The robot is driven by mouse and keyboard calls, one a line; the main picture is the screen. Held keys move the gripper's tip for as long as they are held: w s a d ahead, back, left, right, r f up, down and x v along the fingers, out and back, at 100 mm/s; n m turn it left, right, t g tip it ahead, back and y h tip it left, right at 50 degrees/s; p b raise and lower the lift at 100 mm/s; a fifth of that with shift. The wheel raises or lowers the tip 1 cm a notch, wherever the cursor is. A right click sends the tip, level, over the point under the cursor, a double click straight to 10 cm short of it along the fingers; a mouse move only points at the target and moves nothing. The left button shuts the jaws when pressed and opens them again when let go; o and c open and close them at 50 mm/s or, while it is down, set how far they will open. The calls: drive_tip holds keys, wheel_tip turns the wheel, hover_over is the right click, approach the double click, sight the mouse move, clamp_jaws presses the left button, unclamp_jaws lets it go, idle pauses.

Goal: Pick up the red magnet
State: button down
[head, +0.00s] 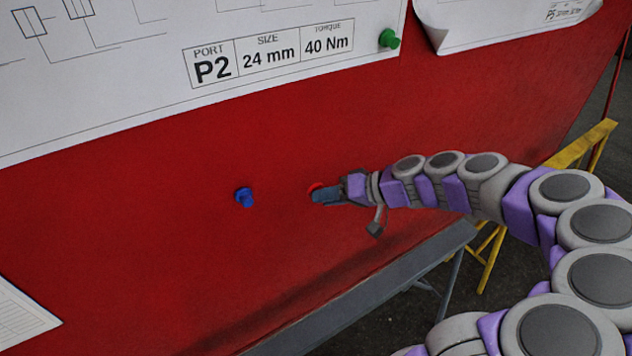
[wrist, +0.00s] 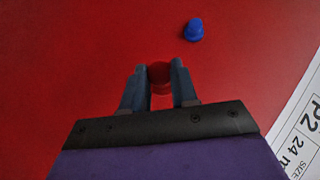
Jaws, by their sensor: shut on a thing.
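The red magnet (wrist: 160,74) sits between the two fingers of my gripper (wrist: 158,76) in the wrist view. In the head view the magnet (head: 316,187) shows as a small red rim just past the fingertips. My gripper (head: 318,197) is shut on it, close against the red board. Part of the magnet is hidden by the fingers, and I cannot tell whether it still touches the board.
A blue magnet (head: 244,197) is on the red board (head: 140,230) to the left of my gripper. A green magnet (head: 389,39) is at the corner of the P2 sheet (head: 120,100). A grey ledge (head: 370,290) runs below, with a yellow trestle (head: 490,255) to the right.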

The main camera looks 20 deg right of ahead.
drive_tip(key=s+d, duration=0.2)
drive_tip(key=s, duration=0.7)
drive_tip(key=shift+d, duration=0.2)
idle(0.4)
